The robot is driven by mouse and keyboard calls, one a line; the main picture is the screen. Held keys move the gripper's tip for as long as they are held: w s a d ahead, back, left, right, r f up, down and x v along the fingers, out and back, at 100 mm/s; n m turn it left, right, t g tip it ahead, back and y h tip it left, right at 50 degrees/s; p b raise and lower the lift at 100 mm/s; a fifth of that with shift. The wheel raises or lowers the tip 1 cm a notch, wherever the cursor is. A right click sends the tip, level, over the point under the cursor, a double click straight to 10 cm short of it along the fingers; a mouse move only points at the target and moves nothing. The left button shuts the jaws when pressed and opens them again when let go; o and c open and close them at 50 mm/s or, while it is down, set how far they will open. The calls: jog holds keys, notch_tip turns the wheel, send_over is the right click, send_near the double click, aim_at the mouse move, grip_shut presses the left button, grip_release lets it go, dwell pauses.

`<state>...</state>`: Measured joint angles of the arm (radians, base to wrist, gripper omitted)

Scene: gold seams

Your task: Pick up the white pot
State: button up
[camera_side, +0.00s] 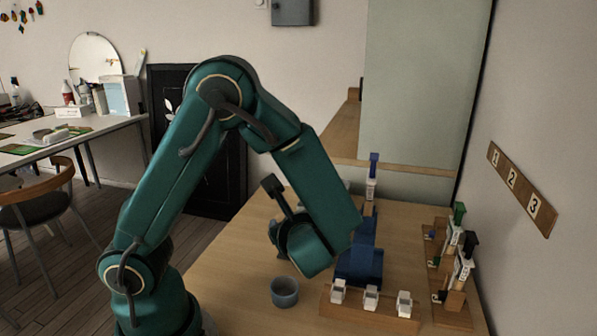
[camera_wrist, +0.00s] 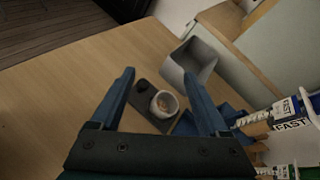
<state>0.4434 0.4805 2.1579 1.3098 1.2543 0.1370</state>
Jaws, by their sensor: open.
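A small round white pot (camera_wrist: 164,103) with brownish contents stands in a dark grey holder (camera_wrist: 143,93) on the wooden table in the wrist view. My gripper (camera_wrist: 159,76) is open, with its two blue fingers spread apart on either side of the pot in the picture. Nothing is held between them. The pot appears between the fingers, but I cannot tell how far below them it is. In the side view my arm hides the fingertips, and I cannot make out this pot there.
A grey open box (camera_wrist: 190,62) stands just beyond the holder. A grey cup (camera_side: 284,292), a wooden rack with white containers (camera_side: 371,297), a blue stand (camera_side: 360,264) and a syringe rack (camera_side: 455,265) stand on the table. The table is clear at left in the wrist view.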

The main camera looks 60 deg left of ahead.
jog(key=d+f+m+t, duration=0.1)
jog(key=f+m, duration=0.1)
jog(key=w+d+f+m+t, duration=0.1)
jog(key=f+m, duration=0.1)
jog(key=w+d+f+m+t, duration=0.1)
jog(key=m, duration=0.1)
jog(key=shift+w+d+f, duration=0.2)
jog(key=shift+d+f, duration=0.1)
jog(key=shift+f, duration=0.1)
jog(key=shift+s+d+f+m, duration=0.15)
jog(key=shift+f+m, duration=0.35)
jog(key=shift+x, duration=2.45)
jog(key=c, duration=1.2)
jog(key=shift+d, duration=0.1)
